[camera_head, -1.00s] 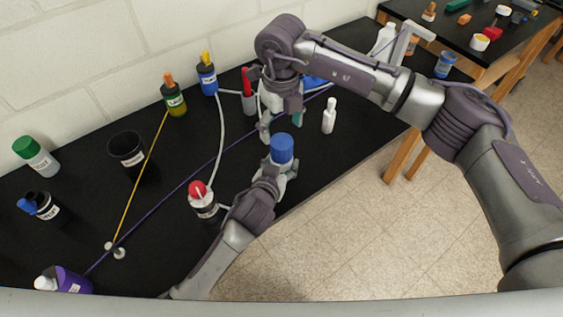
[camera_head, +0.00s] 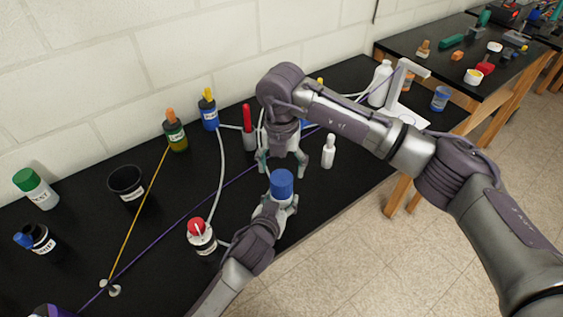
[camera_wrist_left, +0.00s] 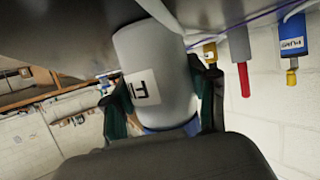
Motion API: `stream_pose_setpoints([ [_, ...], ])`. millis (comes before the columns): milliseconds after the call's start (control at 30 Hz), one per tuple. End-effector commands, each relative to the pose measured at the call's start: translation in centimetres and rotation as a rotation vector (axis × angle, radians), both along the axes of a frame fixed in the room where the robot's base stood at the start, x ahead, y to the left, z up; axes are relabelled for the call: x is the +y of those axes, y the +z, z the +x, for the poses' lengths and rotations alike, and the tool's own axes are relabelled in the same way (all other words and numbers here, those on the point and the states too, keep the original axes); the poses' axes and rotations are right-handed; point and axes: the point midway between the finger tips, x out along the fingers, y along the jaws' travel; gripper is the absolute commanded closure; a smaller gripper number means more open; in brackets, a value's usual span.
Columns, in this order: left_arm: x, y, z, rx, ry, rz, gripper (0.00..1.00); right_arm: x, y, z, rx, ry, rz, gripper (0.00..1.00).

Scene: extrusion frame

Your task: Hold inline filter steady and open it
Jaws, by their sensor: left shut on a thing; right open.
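The inline filter shows in the head view as a blue cap (camera_head: 281,183) on a pale body, mostly hidden by my left gripper (camera_head: 270,210). In the left wrist view its grey cylinder (camera_wrist_left: 155,70) with an "FI" label sits upside down between the fingers, with some blue below. My left gripper is shut around the body. My right gripper (camera_head: 283,164) is open and points down, just behind the blue cap in the picture. Its fingers spread to either side. I cannot tell whether they touch the cap.
A red-topped bottle (camera_head: 201,236) stands left of the filter, and a white bottle (camera_head: 328,151) stands to the right. A red marker-like item (camera_head: 248,120) is behind. A purple line and tubes cross the black table (camera_head: 180,215). The table's front edge is near the filter.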

Motion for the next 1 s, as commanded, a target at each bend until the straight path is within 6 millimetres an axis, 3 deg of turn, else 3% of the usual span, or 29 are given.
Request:
stream_pose_setpoints([
  [400, 0.0, -0.2, -0.1, 0.004, 0.001, 0.003, 1.0, 0.0, -6.1, 0.0, 0.001, 0.002, -0.002, 0.21],
  [800, 0.1, -0.2, -0.1, 0.006, 0.001, 0.002, 1.0, 0.0, -6.9, 0.0, 0.0, 0.004, 0.0, 0.21],
  [1000, 0.1, -0.3, -0.1, 0.005, 0.001, 0.003, 1.0, 0.0, -6.9, 0.0, 0.0, 0.004, 0.0, 0.53],
])
